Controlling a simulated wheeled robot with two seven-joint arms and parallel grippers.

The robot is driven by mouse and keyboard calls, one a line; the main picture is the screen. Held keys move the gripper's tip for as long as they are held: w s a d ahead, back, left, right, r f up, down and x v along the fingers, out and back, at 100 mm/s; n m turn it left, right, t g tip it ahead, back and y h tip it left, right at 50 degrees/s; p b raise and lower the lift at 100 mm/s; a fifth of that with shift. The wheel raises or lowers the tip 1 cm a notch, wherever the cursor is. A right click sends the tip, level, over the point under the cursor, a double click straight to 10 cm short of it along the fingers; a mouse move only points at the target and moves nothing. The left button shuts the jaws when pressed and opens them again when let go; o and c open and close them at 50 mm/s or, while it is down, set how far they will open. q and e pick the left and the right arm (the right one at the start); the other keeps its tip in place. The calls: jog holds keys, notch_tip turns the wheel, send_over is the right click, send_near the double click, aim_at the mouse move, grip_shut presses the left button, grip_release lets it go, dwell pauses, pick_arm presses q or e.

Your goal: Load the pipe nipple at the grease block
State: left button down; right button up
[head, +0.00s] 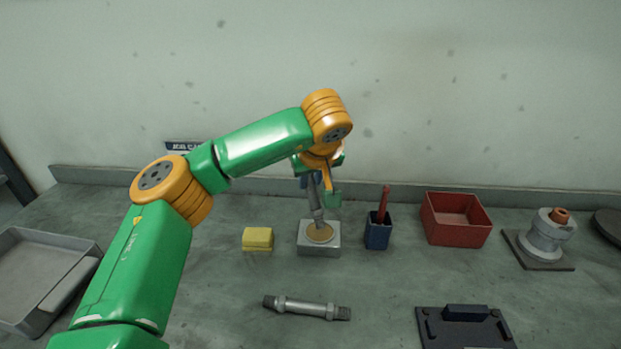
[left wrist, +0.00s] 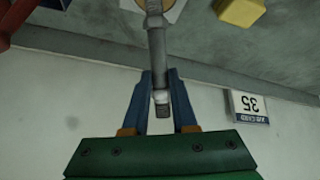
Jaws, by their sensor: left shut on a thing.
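The grey pipe nipple (head: 316,203) stands slightly tilted, with its lower end at the tan round patch on top of the grease block (head: 306,246). Whether it touches the patch is hard to tell. My left gripper (head: 312,184) is shut on the nipple's upper part from above, partly hidden by my own wrist. In the left wrist view, the nipple (left wrist: 157,45) runs between the two blue fingers of the gripper (left wrist: 160,76), its threaded end showing between them. The grease block (left wrist: 130,5) shows only at the top edge there. My right gripper is not in view.
A yellow block (head: 257,239) is left of the grease block; a blue holder (head: 377,236) with a red-handled tool is close on its right. A red bin (head: 456,220), a flanged valve part (head: 547,237) and a dark fixture (head: 465,330) lie right. Another pipe piece (head: 305,307) lies in front.

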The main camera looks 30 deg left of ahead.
aim_at(311, 185)
pick_arm(q)
jog(key=shift+w, duration=0.1)
jog(key=shift+f+b, duration=0.35)
jog(key=shift+f, duration=0.2)
dwell(0.6)
jog(key=shift+f, duration=0.1)
dwell(1.1)
notch_tip(311, 185, up, 7)
jog(key=p, duration=0.7)
jog(key=shift+r+p, duration=0.2)
jog(key=shift+p, duration=0.2)
jog(key=shift+f, duration=0.15)
